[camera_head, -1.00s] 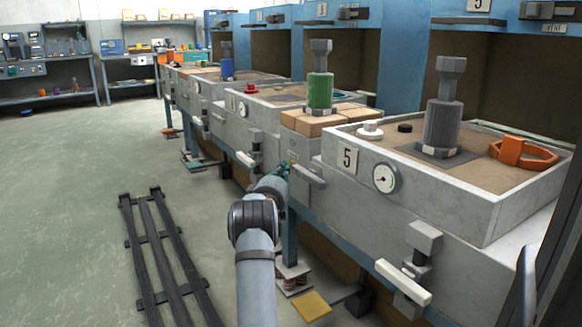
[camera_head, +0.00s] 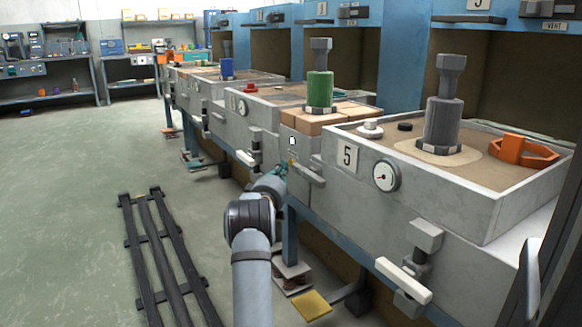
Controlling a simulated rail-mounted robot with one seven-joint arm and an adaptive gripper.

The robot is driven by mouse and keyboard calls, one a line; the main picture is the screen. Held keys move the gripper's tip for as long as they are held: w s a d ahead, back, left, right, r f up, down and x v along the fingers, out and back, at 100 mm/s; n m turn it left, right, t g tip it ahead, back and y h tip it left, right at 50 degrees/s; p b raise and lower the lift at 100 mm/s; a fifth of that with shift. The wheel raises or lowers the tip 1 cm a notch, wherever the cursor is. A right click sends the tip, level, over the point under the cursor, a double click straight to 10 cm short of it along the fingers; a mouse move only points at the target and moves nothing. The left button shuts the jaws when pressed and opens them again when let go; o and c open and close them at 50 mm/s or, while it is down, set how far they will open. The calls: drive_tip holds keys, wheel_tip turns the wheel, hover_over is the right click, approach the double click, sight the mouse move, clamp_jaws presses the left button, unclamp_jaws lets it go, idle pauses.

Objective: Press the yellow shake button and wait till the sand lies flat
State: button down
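My gripper (camera_head: 282,169) is at the front wall of the stations, left of the box marked 5. It is small and partly hidden by my arm, so its opening cannot be told. A tiny yellow spot (camera_head: 292,162) shows just beside its tip; I cannot tell whether it is the shake button or whether they touch. A small white square (camera_head: 292,141) shows on the wall above. The sand (camera_head: 484,176) in box 5 looks mostly level, with a paler round patch (camera_head: 407,148) around the foot of a grey cylinder (camera_head: 443,122).
An orange clamp-like part (camera_head: 522,150), a white knob (camera_head: 369,129) and a black disc (camera_head: 405,127) sit on the sand. A green cylinder (camera_head: 320,90) stands on bricks behind. A yellow plate (camera_head: 313,305) is low at the floor. A dark slatted rack (camera_head: 160,255) lies left; floor beyond is clear.

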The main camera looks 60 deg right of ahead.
drive_tip(key=shift+w+a, duration=0.15)
drive_tip(key=shift+a, duration=0.1)
drive_tip(key=shift+w+a+b, duration=0.25)
drive_tip(key=shift+w+a, duration=0.1)
drive_tip(key=shift+a, duration=0.4)
drive_tip(key=shift+w+a+b, duration=0.25)
drive_tip(key=shift+w+a, duration=0.05)
drive_tip(key=shift+a, duration=0.4)
drive_tip(key=shift+w+a+b, duration=0.25)
drive_tip(key=shift+w+a, duration=0.1)
drive_tip(key=shift+a, duration=0.4)
drive_tip(key=shift+w+a, duration=0.45)
drive_tip(key=shift+a, duration=0.45)
drive_tip(key=shift+w+a, duration=0.4)
drive_tip(key=shift+a, duration=0.45)
